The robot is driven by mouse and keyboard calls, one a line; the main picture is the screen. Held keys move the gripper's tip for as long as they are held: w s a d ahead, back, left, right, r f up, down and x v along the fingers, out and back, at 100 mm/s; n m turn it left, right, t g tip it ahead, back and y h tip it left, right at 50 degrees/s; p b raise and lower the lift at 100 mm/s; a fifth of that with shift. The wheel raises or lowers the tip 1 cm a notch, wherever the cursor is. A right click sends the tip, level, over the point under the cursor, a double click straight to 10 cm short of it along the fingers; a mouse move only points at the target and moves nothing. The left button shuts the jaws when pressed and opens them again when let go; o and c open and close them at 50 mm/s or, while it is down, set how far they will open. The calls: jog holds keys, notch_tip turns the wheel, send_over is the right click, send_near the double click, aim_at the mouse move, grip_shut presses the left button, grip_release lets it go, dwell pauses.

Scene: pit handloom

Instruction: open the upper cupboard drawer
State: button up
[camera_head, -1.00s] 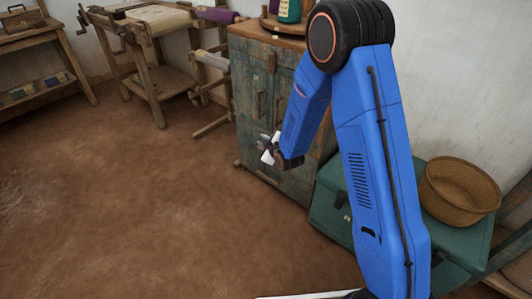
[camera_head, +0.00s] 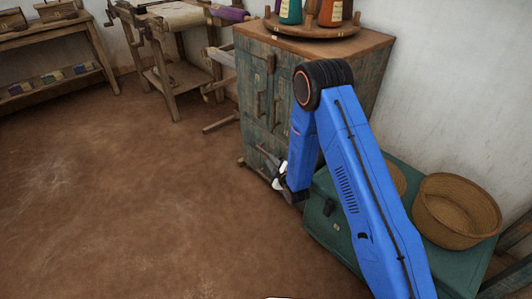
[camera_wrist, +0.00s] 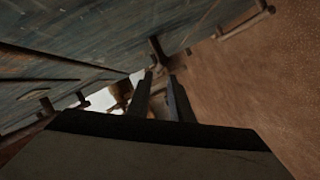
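The cupboard (camera_head: 312,120) is worn teal wood with a brown top, and it stands behind my arm in the head view. Its front carries several wooden handles, including upright bars (camera_head: 258,104). I cannot tell clearly which panel is the upper drawer. My gripper (camera_head: 278,174) is low in front of the cupboard, near the floor and below those bars, apart from them. In the wrist view the two dark fingers (camera_wrist: 160,75) are apart with nothing between them. The cupboard front (camera_wrist: 80,45) fills the upper left there, tilted, with a handle (camera_wrist: 157,48) just beyond the fingertips.
A round wooden tray (camera_head: 310,28) with thread cones stands on the cupboard. A green chest (camera_head: 325,222) with wicker baskets (camera_head: 456,210) is to the right, beside my arm. The loom (camera_head: 170,75) and a side table (camera_head: 75,42) are at the back left. The brown floor is open.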

aim_at(264, 152)
jog(key=x, duration=1)
grip_shut()
